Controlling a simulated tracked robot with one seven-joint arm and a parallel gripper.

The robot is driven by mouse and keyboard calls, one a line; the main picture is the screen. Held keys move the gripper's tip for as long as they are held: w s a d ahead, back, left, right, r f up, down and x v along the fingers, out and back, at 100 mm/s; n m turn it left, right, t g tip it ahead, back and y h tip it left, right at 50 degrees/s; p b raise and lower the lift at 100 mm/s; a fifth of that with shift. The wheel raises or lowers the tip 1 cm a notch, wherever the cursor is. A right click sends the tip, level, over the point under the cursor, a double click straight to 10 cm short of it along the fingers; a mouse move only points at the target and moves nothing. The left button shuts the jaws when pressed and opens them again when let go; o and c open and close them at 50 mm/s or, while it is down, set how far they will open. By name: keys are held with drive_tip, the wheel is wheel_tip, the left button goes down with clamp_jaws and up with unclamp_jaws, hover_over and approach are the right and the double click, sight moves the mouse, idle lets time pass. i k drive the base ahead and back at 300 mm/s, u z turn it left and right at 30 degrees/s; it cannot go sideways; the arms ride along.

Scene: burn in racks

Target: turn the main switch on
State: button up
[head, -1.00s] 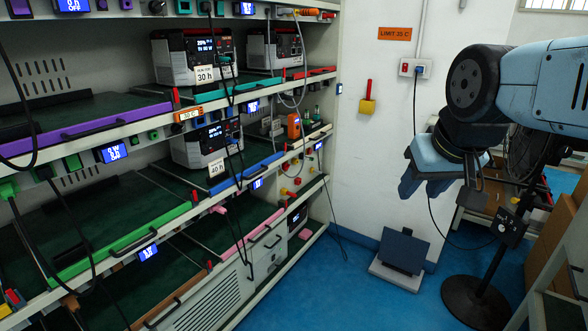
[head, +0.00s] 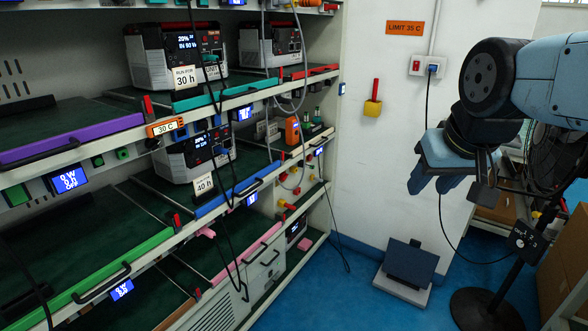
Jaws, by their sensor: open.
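No part is clearly labelled as the main switch in the head view. A yellow block with an upright red handle (head: 374,100) is fixed to the white wall just right of the rack. A white wall plate (head: 424,67) with a red part and a plugged black cable is higher and to the right. Several red and yellow knobs (head: 290,206) sit at the rack's far end. My gripper (head: 431,184) is open and empty, its blue fingers pointing down, in front of the wall. It shows right of and lower than the red-handled block, apart from it.
The rack (head: 200,209) fills the left, with power units (head: 178,56), hanging cables and lit displays. A dark flat device on a pale base (head: 408,270) lies on the blue floor. A fan stand (head: 487,310) and cartons (head: 560,265) stand right.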

sight(283, 175)
drive_tip(key=i, duration=1.2)
drive_tip(key=u, duration=0.1)
